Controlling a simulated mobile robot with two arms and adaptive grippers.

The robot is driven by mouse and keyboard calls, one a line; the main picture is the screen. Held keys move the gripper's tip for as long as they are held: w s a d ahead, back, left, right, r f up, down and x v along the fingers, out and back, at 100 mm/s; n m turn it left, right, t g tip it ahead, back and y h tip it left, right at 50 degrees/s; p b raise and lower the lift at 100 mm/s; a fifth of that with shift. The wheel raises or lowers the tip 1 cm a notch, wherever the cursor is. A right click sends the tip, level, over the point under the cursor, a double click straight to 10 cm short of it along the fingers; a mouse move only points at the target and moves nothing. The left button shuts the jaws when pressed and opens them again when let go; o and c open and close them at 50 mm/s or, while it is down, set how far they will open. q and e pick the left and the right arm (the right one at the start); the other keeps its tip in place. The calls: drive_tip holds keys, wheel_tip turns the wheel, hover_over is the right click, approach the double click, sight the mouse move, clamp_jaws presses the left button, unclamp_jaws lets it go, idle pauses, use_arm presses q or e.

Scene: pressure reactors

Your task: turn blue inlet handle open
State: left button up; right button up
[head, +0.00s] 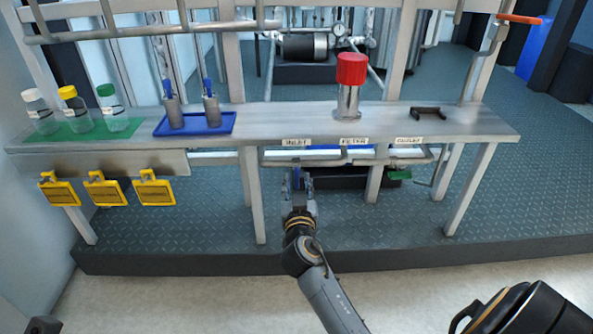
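The blue inlet handle (297,174) hangs under the bench below the INLET label (296,143). It shows as a narrow upright blue piece, partly hidden by my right gripper. My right gripper (299,181) reaches up from below, with its fingers on either side of the blue piece. The handle's full shape and whether the fingers press on it cannot be made out. My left gripper is not in view.
The metal bench (265,122) carries a red-capped cylinder (350,85), a blue tray (195,124) and several bottles on a green mat (80,132). A green handle (400,174) sits under the OUTLET label. Yellow tags (105,190) hang at left.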

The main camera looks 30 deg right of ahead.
sight(297, 176)
drive_tip(key=shift+x, duration=2.05)
clamp_jaws()
